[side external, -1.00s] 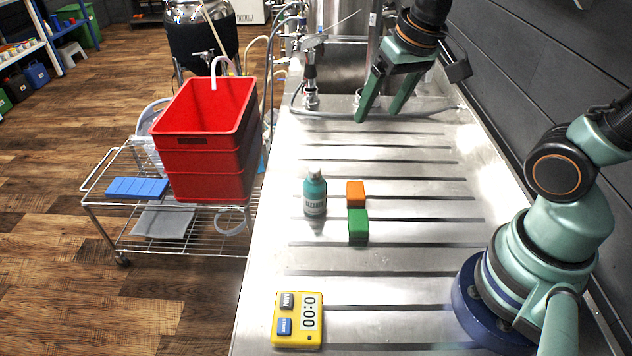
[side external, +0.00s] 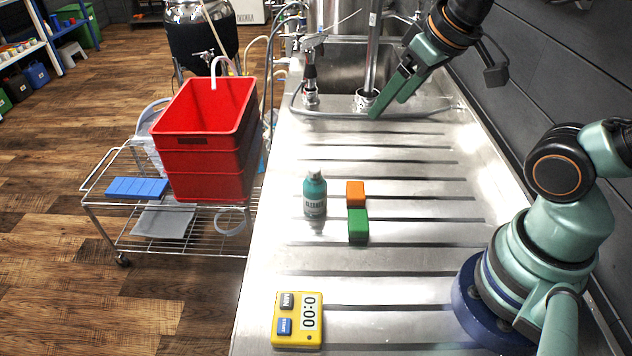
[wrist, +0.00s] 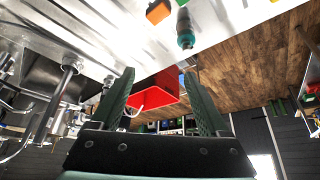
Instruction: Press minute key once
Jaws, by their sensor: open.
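The yellow timer (side external: 297,321) lies on the steel counter near its front left edge in the side view. Its display reads 0:00. My gripper (side external: 388,108) is open and empty, high over the far end of the counter by the sink, well away from the timer. In the wrist view its two green fingers (wrist: 161,85) stand apart with nothing between them. The timer does not show in the wrist view.
A teal bottle (side external: 315,195), an orange block (side external: 355,194) and a green block (side external: 358,226) stand mid-counter. A red crate (side external: 205,160) and a blue block (side external: 137,188) are on a wire cart to the left. The counter around the timer is clear.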

